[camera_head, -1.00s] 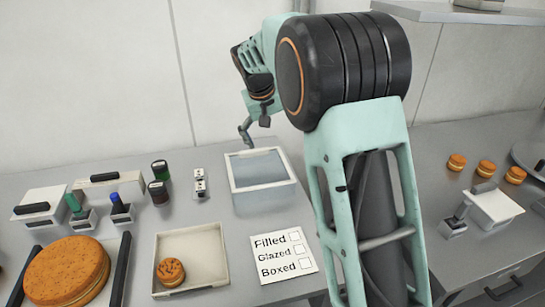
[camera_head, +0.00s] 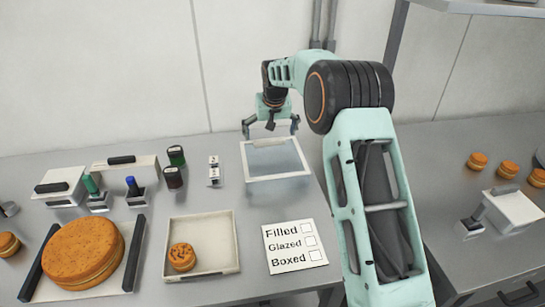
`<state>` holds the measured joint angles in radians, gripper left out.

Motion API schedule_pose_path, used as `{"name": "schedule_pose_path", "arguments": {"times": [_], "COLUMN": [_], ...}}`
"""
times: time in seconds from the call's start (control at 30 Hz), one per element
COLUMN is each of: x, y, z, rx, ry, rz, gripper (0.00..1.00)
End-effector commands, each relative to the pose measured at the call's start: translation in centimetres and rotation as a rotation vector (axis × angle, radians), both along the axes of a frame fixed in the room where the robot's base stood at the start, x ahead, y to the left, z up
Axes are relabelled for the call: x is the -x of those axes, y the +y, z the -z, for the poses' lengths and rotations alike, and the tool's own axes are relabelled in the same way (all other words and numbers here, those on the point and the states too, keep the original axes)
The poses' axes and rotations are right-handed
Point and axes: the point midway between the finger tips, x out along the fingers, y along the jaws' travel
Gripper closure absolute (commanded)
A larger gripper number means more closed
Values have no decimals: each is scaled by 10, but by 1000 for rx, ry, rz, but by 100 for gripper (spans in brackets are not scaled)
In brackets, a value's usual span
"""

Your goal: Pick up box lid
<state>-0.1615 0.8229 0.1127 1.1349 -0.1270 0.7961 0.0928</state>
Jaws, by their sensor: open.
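The box lid (camera_head: 277,177) looks like a pale-rimmed square with a clear, greyish middle. It lies on the grey table near its back edge, right of centre among the items. My gripper (camera_head: 271,127) is open and empty, pointing down just behind and above the lid's far rim. Its two fingers are spread apart; I cannot tell whether either touches the lid. A square white box tray (camera_head: 225,231) stands in front of the lid to the left, with one round filled cake (camera_head: 182,257) in its front left corner.
A card (camera_head: 295,246) reading Filled, Glazed, Boxed lies in front of the lid. Stamps (camera_head: 174,176), a small white block (camera_head: 214,171) and a large orange round (camera_head: 83,251) stand to the left. My arm crosses the right side, before a second table with more rounds (camera_head: 508,169).

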Motion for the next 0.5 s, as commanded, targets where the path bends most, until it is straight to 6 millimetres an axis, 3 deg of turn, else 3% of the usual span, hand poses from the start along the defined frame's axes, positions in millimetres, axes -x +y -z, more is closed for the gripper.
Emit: {"name": "schedule_pose_path", "arguments": {"times": [0.2,0.5], "x": [-11,-14], "y": [0,1], "z": [25,32], "rx": [0,0], "ry": [2,0], "rz": [0,0], "gripper": [0,0]}}
